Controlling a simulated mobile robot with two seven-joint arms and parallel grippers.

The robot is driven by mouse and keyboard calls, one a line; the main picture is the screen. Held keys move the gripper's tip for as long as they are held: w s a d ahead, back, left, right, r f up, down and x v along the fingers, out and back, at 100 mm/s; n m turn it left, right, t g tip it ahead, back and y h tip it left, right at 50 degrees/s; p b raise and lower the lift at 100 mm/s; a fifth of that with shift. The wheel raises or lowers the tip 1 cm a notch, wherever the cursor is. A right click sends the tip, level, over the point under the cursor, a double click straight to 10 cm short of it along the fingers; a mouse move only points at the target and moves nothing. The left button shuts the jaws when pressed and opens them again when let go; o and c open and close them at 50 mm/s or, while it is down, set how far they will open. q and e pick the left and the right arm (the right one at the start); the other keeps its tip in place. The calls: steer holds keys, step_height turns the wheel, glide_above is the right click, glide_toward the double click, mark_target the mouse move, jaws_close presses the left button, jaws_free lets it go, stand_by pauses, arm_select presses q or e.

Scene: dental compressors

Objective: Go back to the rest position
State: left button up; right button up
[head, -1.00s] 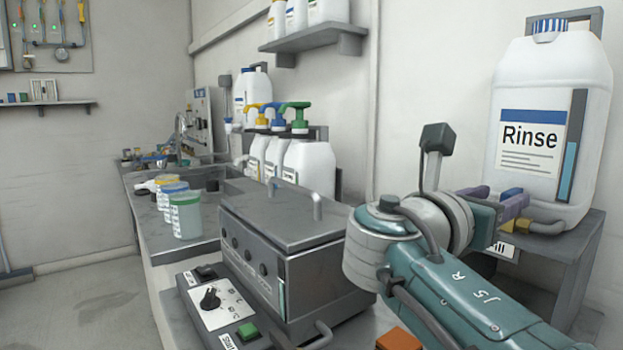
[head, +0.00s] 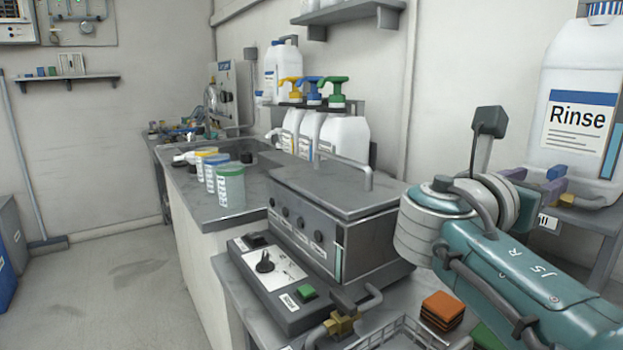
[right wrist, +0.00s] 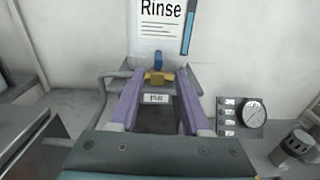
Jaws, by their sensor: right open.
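My right arm, teal and grey, reaches in from the lower right of the head view. Its purple-fingered right gripper (head: 534,184) is at the tap of the large white Rinse container (head: 573,165). In the right wrist view the two purple fingers (right wrist: 158,90) are apart, with nothing held between them. The brass tap (right wrist: 158,78) with its blue lever shows just beyond, between the finger ends. I cannot tell whether a finger touches it. My left gripper is not in view.
A grey bath unit with a lid (head: 330,190) and a control box (head: 268,270) stand left of my right arm. Jars (head: 230,186) and pump bottles stand farther back.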

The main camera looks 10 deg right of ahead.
steer(key=s+a+f+m+g+y+p, duration=0.1)
steer(key=s+a+f+m+y+p, duration=0.15)
steer(key=s+m+y+p, duration=0.3)
steer(key=s+a+f+m+g+y+p, duration=0.1)
steer(key=s+f+m+y+p, duration=0.25)
steer(key=s+m, duration=0.45)
steer(key=s+a+r+m+g+y+p, duration=0.1)
steer(key=s+a+r+m+y+p, duration=0.25)
steer(key=s+a, duration=0.3)
steer(key=s+a+r+m+y+p, duration=0.2)
steer(key=s+a+m+y+p, duration=0.15)
steer(key=s+a, duration=0.35)
step_height(320, 180, up, 37)
steer(key=p, duration=3.6)
steer(key=shift+s+d+r+y+p, duration=0.15)
steer(key=shift+d+y+p, duration=0.05)
steer(key=shift+y+p, duration=0.2)
